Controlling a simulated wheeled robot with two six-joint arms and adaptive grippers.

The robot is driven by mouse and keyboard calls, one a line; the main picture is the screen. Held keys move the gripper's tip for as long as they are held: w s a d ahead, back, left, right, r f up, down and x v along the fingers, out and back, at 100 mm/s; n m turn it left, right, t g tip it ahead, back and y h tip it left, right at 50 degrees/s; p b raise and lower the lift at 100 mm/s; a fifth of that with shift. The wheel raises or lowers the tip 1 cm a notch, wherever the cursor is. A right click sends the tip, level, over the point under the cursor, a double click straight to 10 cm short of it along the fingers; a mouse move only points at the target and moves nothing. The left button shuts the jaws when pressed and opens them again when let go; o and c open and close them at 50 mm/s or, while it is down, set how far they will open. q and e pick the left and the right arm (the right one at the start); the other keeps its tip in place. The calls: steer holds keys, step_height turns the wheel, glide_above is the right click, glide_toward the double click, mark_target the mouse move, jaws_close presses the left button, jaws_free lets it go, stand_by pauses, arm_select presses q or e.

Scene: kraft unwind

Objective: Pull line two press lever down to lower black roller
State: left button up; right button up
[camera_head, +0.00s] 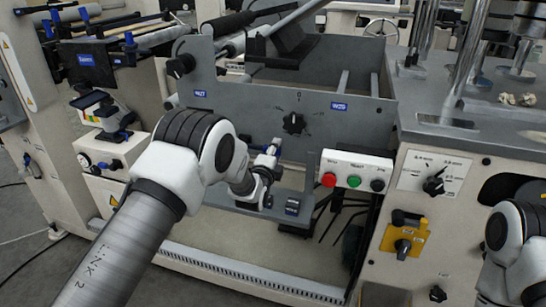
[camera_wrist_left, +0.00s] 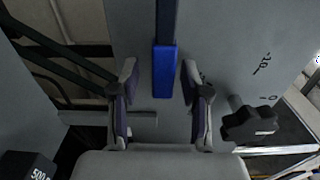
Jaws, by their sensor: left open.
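A lever with a bright blue grip (camera_wrist_left: 164,72) hangs from a dark blue bar in the left wrist view, in front of a grey panel. My left gripper (camera_wrist_left: 158,82) is open, one finger on each side of the blue grip, with gaps to both. In the head view my left gripper (camera_head: 268,172) is at the lower part of the grey machine panel (camera_head: 245,108), and the lever is mostly hidden there. A black roller (camera_head: 230,23) shows at the top of the machine; I cannot tell if it is the one named. My right gripper is out of view.
A black knob (camera_head: 293,123) sits on the panel, and another knob (camera_wrist_left: 250,122) shows right of my fingers. A button box (camera_head: 356,170) with red, green and black buttons is close right of my gripper. A yellow switch plate (camera_head: 404,238) is lower right.

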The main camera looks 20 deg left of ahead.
arm_select(q)
steer(key=s, duration=1.1)
steer(key=shift+s+a, duration=0.15)
steer(key=shift+s, duration=0.2)
